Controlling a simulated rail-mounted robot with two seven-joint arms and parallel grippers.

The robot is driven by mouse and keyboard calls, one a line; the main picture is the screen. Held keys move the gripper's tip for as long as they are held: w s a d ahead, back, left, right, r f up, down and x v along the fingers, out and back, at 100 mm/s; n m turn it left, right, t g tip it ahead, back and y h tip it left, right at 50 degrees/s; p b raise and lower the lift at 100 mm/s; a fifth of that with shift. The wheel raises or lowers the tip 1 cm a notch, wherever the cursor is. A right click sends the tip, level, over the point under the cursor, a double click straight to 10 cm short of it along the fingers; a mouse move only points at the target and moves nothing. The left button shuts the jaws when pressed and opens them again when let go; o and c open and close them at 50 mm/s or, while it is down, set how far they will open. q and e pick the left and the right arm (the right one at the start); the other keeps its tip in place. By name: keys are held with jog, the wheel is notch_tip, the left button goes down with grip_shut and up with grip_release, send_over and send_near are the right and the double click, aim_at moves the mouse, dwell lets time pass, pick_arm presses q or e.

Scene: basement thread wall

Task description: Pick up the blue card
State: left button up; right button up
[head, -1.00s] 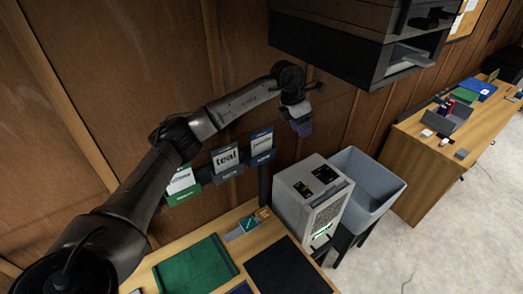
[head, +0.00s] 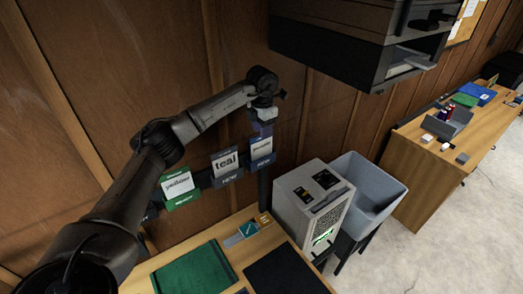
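Three cards hang in a row on a dark rail on the wood-panel wall. The right one (head: 262,150) has a white label with small print above a dark blue strip and looks like the blue card. The left card (head: 178,187) is green with a white label. My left gripper (head: 263,128) points down just above the right card. Its tip area looks bluish-purple; whether it touches the card, and how its fingers stand, is unclear. My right gripper is not in view.
A wooden table below bears a green mat (head: 194,270), a black mat (head: 287,272) and a small teal item (head: 247,229). A grey machine (head: 313,200) and a blue-grey bin (head: 366,197) stand to the right. A dark cabinet (head: 330,50) hangs above right.

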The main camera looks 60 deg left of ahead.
aim_at(261, 141)
pick_arm(q)
jog(key=shift+a+f+p, duration=0.15)
jog(key=shift+f+p, duration=0.6)
jog(key=shift+f, duration=1.95)
grip_shut()
